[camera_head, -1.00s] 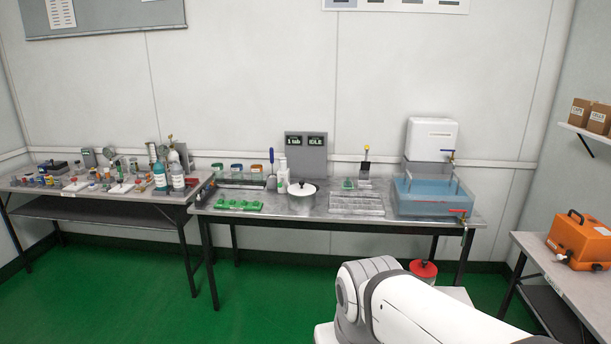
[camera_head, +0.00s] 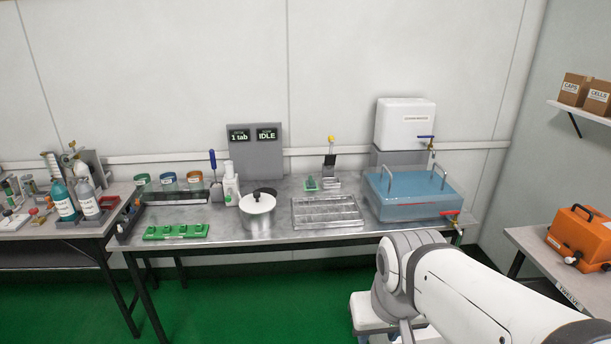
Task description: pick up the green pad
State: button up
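A small green pad-like piece (camera_head: 311,184) lies at the back of the metal bench (camera_head: 280,232), behind the ribbed metal tray. It is too small to make out in detail. A larger flat green block (camera_head: 176,231) with several raised parts lies at the bench's front left; I cannot tell for sure which one is the green pad. My gripper is out of view; only white links of my arm show at the lower right, in front of the bench.
Near the small green piece are a ribbed metal tray (camera_head: 327,211), a lidded pot (camera_head: 258,209), a white bottle (camera_head: 231,189) and a blue water tank (camera_head: 414,193). A cluttered table (camera_head: 60,226) adjoins at left. An orange case (camera_head: 580,238) stands at right. Green floor is open in front.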

aim_at(311, 183)
jog(key=u, duration=0.1)
jog(key=k, duration=0.9)
jog(key=z, duration=0.1)
jog(key=i, duration=3.3)
jog(key=u, duration=0.05)
